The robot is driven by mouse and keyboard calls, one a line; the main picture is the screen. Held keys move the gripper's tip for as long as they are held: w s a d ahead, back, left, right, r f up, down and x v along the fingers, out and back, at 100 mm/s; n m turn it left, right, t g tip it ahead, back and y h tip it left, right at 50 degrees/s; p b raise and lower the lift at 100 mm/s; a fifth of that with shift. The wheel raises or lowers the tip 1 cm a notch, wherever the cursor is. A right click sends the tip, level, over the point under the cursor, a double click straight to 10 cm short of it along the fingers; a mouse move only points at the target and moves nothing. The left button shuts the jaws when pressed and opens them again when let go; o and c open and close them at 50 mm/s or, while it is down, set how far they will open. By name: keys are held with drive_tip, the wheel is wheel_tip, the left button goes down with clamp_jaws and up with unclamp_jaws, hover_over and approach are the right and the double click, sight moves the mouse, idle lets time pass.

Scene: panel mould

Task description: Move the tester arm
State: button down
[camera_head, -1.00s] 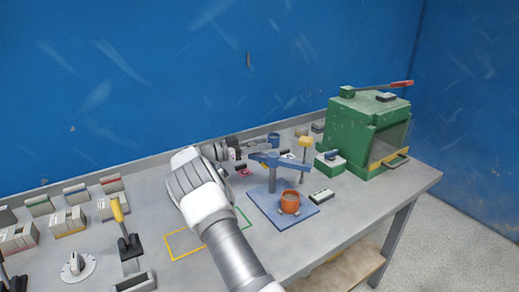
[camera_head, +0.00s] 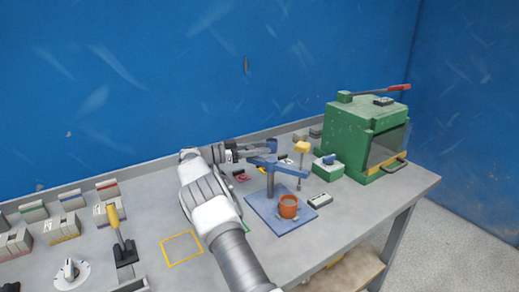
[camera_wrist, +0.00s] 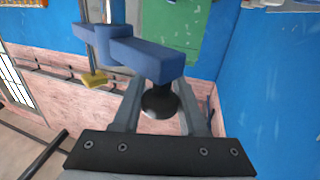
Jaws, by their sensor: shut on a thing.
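The tester is blue, with a flat base plate (camera_head: 265,214), an upright post (camera_head: 270,184) and a horizontal tester arm (camera_head: 285,168). My gripper (camera_head: 262,150) reaches to the arm's left end from behind. In the wrist view, my fingers (camera_wrist: 160,102) are closed around a black round knob (camera_wrist: 160,103) under the end of the blue arm (camera_wrist: 145,58). An orange cup (camera_head: 288,206) stands on the base plate, near the front right.
A green box with a red-handled lever (camera_head: 360,135) stands at the right. A yellow outlined square (camera_head: 182,248) and a yellow-handled lever (camera_head: 117,232) are at the left.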

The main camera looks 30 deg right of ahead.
drive_tip(key=shift+c, duration=2.3)
unclamp_jaws()
drive_tip(key=shift+r, duration=0.1)
drive_tip(key=w+a, duration=0.1)
drive_tip(key=a, duration=0.6)
drive_tip(key=shift+w+a, duration=0.2)
drive_tip(key=shift+w, duration=0.05)
drive_tip(key=shift+c, duration=0.3)
